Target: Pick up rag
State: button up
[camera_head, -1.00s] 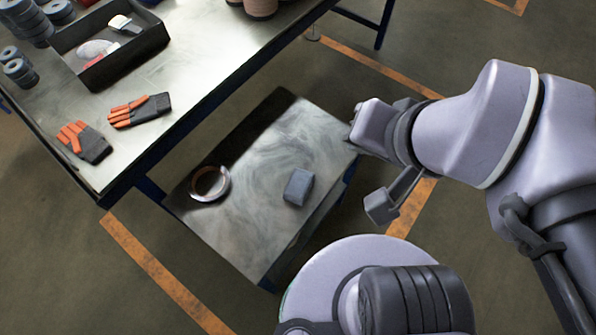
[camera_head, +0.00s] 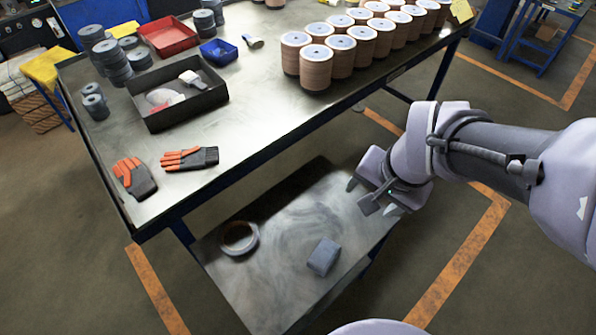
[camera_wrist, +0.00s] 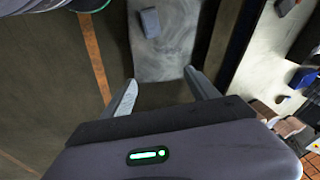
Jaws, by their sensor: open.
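A small blue-grey block-like piece (camera_head: 323,257), possibly the folded rag, lies on the low metal table (camera_head: 290,215). It also shows at the top of the wrist view (camera_wrist: 150,22). A crumpled whitish, pinkish item (camera_head: 165,97) lies in the black tray (camera_head: 187,117) on the workbench; I cannot tell whether it is cloth. My gripper (camera_head: 371,197) is open and empty near the right edge of the low table, apart from the blue-grey piece. In the wrist view my fingers (camera_wrist: 162,92) are spread, with the low table's surface beyond them.
A tape-like ring (camera_head: 239,239) lies left of the blue-grey piece. The workbench (camera_head: 270,105) above holds orange-grey gloves (camera_head: 190,158), disc stacks (camera_head: 318,66), a red bin (camera_head: 168,37) and a blue bin (camera_head: 218,52). The low table's middle is clear.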

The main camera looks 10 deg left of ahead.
jog(key=o, duration=0.3)
jog(key=shift+g+h, duration=0.3)
jog(key=shift+g, duration=0.5)
jog(key=w+f, duration=0.1)
jog(key=f, duration=0.1)
jog(key=w+a+f, duration=0.1)
jog(key=f, duration=0.1)
jog(key=a+f+p, duration=0.1)
jog(key=shift+w+a+f, duration=0.15)
jog(key=shift+w+f, duration=0.25)
jog(key=g+b, duration=0.2)
send_over(324, 255)
jog(key=shift+h, duration=0.4)
jog(key=f, duration=2.6)
jog(key=shift+w+d+f, duration=0.1)
jog(key=shift+w+d, duration=0.15)
jog(key=shift+w, duration=0.05)
jog(key=f+b, duration=0.1)
jog(key=f, duration=0.1)
jog(key=f+b, duration=0.1)
jog(key=f, duration=0.3)
jog(key=shift+s+a+f+b, duration=0.2)
jog(key=shift+s+b, duration=0.1)
jog(key=shift+b, duration=0.1)
jog(key=shift+r, duration=0.2)
jog(key=shift+c, duration=0.6)
jog(key=c, duration=1.3)
jog(key=shift+r, duration=0.15)
